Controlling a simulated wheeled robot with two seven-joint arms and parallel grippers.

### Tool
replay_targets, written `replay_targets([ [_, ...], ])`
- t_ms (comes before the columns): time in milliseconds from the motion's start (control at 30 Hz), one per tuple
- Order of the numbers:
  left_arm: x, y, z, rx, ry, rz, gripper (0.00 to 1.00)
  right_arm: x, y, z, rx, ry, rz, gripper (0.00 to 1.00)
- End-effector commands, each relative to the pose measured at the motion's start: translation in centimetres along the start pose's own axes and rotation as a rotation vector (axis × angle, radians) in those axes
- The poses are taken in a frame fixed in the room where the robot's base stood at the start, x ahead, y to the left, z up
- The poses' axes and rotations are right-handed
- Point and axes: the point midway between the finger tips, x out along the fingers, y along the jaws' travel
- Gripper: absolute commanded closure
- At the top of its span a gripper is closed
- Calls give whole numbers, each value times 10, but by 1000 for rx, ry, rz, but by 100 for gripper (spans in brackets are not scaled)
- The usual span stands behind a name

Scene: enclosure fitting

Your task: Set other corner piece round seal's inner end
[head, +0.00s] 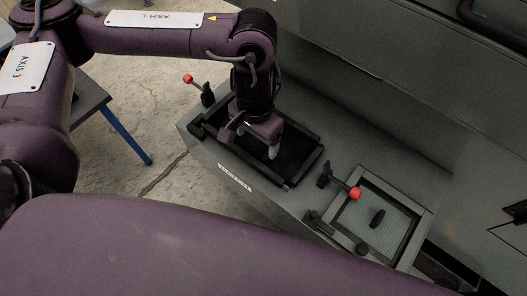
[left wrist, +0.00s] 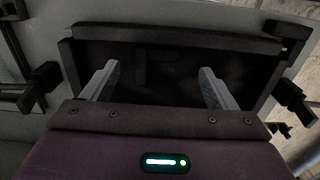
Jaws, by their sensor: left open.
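My left gripper (head: 272,150) points down over a black-framed dark tray (head: 303,170) on the grey bench. In the left wrist view its two grey fingers (left wrist: 160,80) are open and apart, with nothing seen between them. The tray (left wrist: 170,38) spans that view beyond the fingers. A faint dark shape (left wrist: 155,62) shows on its floor, too dark to make out. I cannot pick out the seal or a corner piece with certainty. My right gripper is not in view.
Red-knobbed clamps stand left (head: 207,93) and right (head: 338,184) of the tray. To the right, a framed grey-green mat (head: 395,222) carries a black oval part (head: 377,217). A small black knob (head: 362,249) sits by its near edge. A tall grey panel (head: 400,90) rises behind.

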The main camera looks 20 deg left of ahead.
Motion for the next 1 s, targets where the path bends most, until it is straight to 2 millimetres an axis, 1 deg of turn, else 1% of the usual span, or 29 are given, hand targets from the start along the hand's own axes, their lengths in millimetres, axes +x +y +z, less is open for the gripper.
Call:
replay_targets([
  [33,7,1,1,0,-2,1,20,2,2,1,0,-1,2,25],
  [167,22,3,4,2,-3,2,20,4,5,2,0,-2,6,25],
  [300,43,6,7,0,-2,2,20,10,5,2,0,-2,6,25],
  [400,54,6,6,2,0,2,20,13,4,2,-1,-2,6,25],
  [500,58,6,6,2,1,1,20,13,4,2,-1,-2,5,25],
  [700,57,6,5,3,2,1,20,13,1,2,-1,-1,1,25],
  [767,57,6,5,3,2,1,27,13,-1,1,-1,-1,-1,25],
  [1000,57,6,5,3,2,1,58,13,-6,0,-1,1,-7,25],
])
